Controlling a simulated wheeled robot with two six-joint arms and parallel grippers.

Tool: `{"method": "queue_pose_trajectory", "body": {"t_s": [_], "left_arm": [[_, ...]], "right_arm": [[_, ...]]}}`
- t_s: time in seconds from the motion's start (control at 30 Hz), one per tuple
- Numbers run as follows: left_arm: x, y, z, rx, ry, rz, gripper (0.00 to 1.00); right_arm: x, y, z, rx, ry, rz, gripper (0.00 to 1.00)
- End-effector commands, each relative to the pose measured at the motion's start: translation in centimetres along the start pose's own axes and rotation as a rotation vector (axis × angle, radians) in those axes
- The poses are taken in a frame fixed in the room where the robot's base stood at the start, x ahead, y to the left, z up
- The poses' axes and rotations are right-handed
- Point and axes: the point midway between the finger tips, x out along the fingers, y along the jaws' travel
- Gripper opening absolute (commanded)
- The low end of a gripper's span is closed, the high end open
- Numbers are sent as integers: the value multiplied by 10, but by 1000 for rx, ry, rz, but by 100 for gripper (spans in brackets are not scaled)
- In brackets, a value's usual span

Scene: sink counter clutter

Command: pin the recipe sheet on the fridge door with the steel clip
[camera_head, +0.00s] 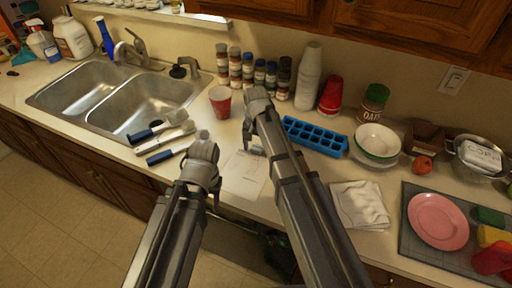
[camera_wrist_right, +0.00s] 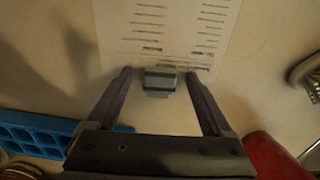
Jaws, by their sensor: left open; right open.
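The white recipe sheet (camera_head: 243,175) lies flat on the counter between my two arms. In the right wrist view the sheet (camera_wrist_right: 165,30) shows lines of print. The grey steel clip (camera_wrist_right: 160,81) is at the sheet's edge, between the two fingers of my right gripper (camera_wrist_right: 163,80), with gaps on both sides. My right gripper (camera_head: 252,135) is open above the sheet's far edge in the head view, and its arm hides part of the sheet. My left gripper (camera_head: 203,165) is open, left of the sheet. No fridge door shows in either view.
A red cup (camera_head: 220,101) stands close behind my right gripper. A blue ice tray (camera_head: 315,136) lies to its right. Brushes (camera_head: 165,135) lie left of my left gripper, beside the sink (camera_head: 130,98). A folded cloth (camera_head: 360,205) lies right of my right arm.

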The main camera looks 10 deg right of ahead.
Motion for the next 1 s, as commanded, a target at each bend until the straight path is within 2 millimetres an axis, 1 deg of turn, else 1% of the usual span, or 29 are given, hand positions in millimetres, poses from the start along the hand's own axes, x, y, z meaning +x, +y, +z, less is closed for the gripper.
{"method": "queue_pose_trajectory", "body": {"t_s": [0.17,0.27,0.9,0.93,1.0], "left_arm": [[-1,0,0,0,0,0,50],[-1,0,0,0,0,0,50],[-1,0,0,0,0,0,50],[-1,0,0,0,0,0,50],[-1,0,0,0,0,0,50]], "right_arm": [[-1,0,0,0,0,0,85],[-1,0,0,0,0,0,75],[-1,0,0,0,0,0,3],[-1,0,0,0,0,0,0],[-1,0,0,0,0,0,0]]}}
